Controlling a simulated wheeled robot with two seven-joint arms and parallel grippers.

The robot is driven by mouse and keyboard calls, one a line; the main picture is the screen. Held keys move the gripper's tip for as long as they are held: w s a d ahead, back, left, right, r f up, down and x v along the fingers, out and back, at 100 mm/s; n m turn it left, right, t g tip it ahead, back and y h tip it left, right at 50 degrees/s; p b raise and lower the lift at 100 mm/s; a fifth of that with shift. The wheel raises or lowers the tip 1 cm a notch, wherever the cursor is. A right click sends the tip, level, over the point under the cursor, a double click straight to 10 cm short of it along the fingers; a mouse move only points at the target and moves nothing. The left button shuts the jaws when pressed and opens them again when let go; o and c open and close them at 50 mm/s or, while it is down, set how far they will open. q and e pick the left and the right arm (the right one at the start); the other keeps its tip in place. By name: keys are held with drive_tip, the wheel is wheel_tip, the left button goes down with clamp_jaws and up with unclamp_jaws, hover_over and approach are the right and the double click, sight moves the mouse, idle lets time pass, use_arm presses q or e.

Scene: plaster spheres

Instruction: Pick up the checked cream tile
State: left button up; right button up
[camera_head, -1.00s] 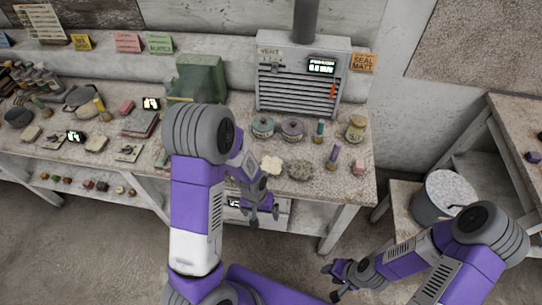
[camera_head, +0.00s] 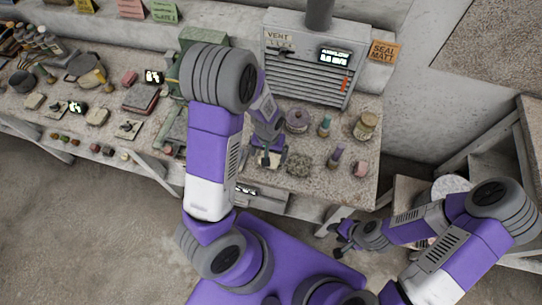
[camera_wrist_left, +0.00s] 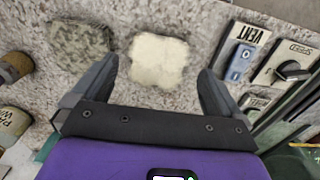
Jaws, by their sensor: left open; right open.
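A cream tile with a wavy edge (camera_wrist_left: 158,60) lies flat on the speckled bench top. Its checked pattern is not clear in the left wrist view. In the head view the cream tile (camera_head: 268,159) is partly hidden by my left gripper (camera_head: 269,148). In the left wrist view my left gripper (camera_wrist_left: 158,68) is open, one finger on each side of the tile, with gaps to both edges. I cannot tell how high the fingertips are above the bench. My right gripper (camera_head: 340,236) is open and empty, low in front of the bench's right end.
A grey-green rough tile (camera_wrist_left: 82,45) lies left of the cream one in the wrist view; the head view shows it too (camera_head: 298,163). Switches on a vent panel (camera_wrist_left: 245,60) sit to the right.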

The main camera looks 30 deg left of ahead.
use_arm(q)
drive_tip(key=f, duration=0.4)
drive_tip(key=shift+w+f, duration=0.15)
drive_tip(key=shift+w, duration=0.15)
drive_tip(key=shift+c, duration=0.5)
drive_tip(key=c, duration=1.1)
wheel_tip(320, 180, up, 9)
drive_tip(key=p, duration=0.1)
drive_tip(key=w+d+f+b, duration=0.1)
drive_tip(key=w+d+f+m+b, duration=0.1)
drive_tip(key=d+b, duration=0.1)
drive_tip(key=w+d+f+m+b, duration=0.1)
drive_tip(key=shift+d+b, duration=0.15)
drive_tip(key=shift+b, duration=0.2)
drive_tip(key=shift+w+d+f+m, duration=0.1)
drive_tip(key=shift+d+f+m, duration=0.05)
drive_tip(key=shift+d+m, duration=0.15)
drive_tip(key=shift+d, duration=0.1)
